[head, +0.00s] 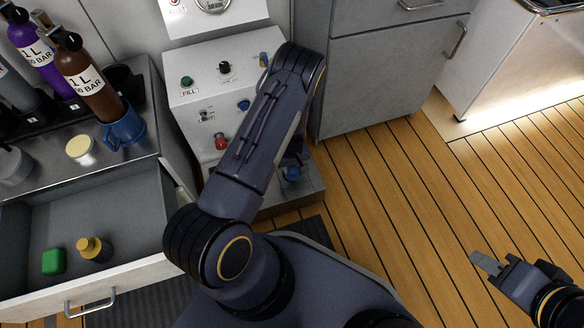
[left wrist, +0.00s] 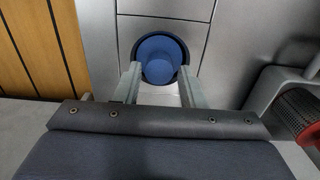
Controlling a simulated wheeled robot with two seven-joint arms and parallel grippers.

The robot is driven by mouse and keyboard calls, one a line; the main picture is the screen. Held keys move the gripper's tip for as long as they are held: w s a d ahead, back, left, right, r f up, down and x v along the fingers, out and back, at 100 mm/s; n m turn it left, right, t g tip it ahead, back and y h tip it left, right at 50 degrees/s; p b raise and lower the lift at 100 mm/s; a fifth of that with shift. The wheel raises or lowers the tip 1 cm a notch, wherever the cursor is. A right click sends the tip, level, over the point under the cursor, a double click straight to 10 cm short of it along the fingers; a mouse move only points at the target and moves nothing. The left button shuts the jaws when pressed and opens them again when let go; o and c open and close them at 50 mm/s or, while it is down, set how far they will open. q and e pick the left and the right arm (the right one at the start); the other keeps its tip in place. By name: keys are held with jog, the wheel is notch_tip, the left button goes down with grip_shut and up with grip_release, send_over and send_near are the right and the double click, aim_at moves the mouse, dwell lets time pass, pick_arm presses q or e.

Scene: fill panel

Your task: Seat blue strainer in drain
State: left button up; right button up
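The blue strainer (left wrist: 162,52) shows in the left wrist view between the fingertips of my left gripper (left wrist: 160,78). The two fingers stand apart by about the width of its lower part and appear closed on it. A dark round ring (left wrist: 122,42), apparently the drain, surrounds the strainer in this view. I cannot tell whether the strainer is down in it or above it. In the head view the blue strainer (head: 291,173) is at the foot of the white panel, under my left gripper (head: 291,160). My right gripper (head: 484,263) is empty over the wooden floor; its finger gap is unclear.
The white panel (head: 186,104) carries knobs and a red valve (head: 221,142). An open drawer (head: 130,270) at the left holds a green block (head: 53,262) and a yellow fitting (head: 92,249). A blue mug (head: 124,130) and bottles stand above. Floor at right is clear.

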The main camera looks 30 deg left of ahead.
pick_arm(q)
jog(key=s+d+r+m+t+h+p, duration=0.1)
jog(key=d+r+h+p, duration=0.1)
jog(key=r, duration=1.6)
jog(key=s+d+r+m+t+h+p, duration=0.1)
jog(key=s+d+r+t+h, duration=0.1)
jog(key=r, duration=1.6)
jog(key=s+d+r+m+t, duration=0.1)
jog(key=s+r+m, duration=0.2)
jog(key=s+r, duration=0.3)
jog(key=s+d+r+m+t, duration=0.1)
jog(key=s+r, duration=0.5)
jog(key=s, duration=0.7)
jog(key=shift+d+r+m+t, duration=0.35)
jog(key=shift+d+m, duration=0.3)
jog(key=shift+m, duration=0.55)
jog(key=shift+s, duration=0.1)
notch_tip(320, 180, up, 34)
jog(key=p, duration=3.5)
jog(key=shift+r, duration=0.25)
